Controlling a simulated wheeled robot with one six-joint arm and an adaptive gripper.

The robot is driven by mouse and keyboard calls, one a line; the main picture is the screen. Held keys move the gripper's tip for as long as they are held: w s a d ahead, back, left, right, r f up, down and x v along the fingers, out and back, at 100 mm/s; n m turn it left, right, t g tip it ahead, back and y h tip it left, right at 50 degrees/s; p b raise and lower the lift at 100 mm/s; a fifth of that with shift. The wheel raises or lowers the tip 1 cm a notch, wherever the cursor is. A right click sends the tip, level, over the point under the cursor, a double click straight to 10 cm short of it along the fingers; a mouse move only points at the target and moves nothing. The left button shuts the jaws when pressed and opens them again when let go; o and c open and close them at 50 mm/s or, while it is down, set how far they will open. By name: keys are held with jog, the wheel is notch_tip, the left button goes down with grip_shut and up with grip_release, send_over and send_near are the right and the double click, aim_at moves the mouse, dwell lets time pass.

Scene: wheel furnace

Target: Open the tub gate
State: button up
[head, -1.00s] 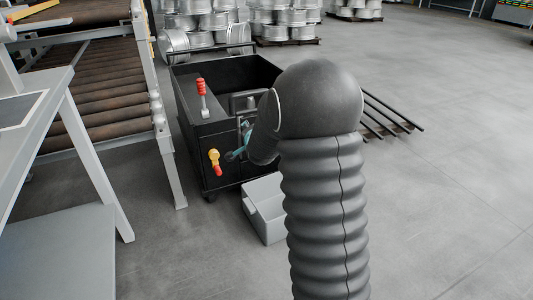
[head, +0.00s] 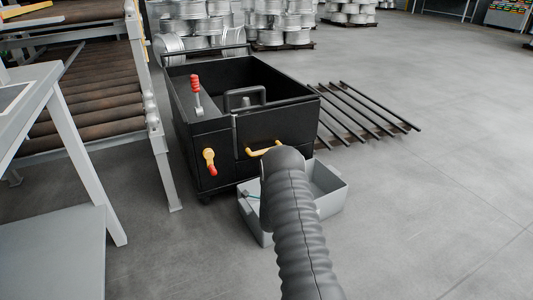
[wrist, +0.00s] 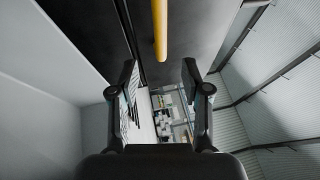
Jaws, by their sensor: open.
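The black tub (head: 211,140) stands on the floor left of centre in the head view. Its gate (head: 292,125) is the front right panel and looks shut, about flush with the front. A yellow handle (head: 257,152) runs across the gate, its right part hidden by my arm. A yellow latch with a red tip (head: 209,161) hangs on the panel left of the gate. In the wrist view, the yellow handle (wrist: 160,30) lies beyond my open, empty gripper (wrist: 160,78), lined up between the fingers and apart from them. My arm mostly hides the gripper in the head view.
A grey bin (head: 332,197) stands right in front of the tub, below the gate. A red-handled lever (head: 196,88) stands on the tub top. A roller conveyor (head: 95,100) is at left; dark bars (head: 360,108) lie at right. Open floor spreads to the right.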

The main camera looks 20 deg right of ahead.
jog(key=b+x, duration=0.1)
jog(key=x, duration=1.2)
jog(key=shift+w+r, duration=0.15)
jog(key=shift+w, duration=0.05)
grip_shut()
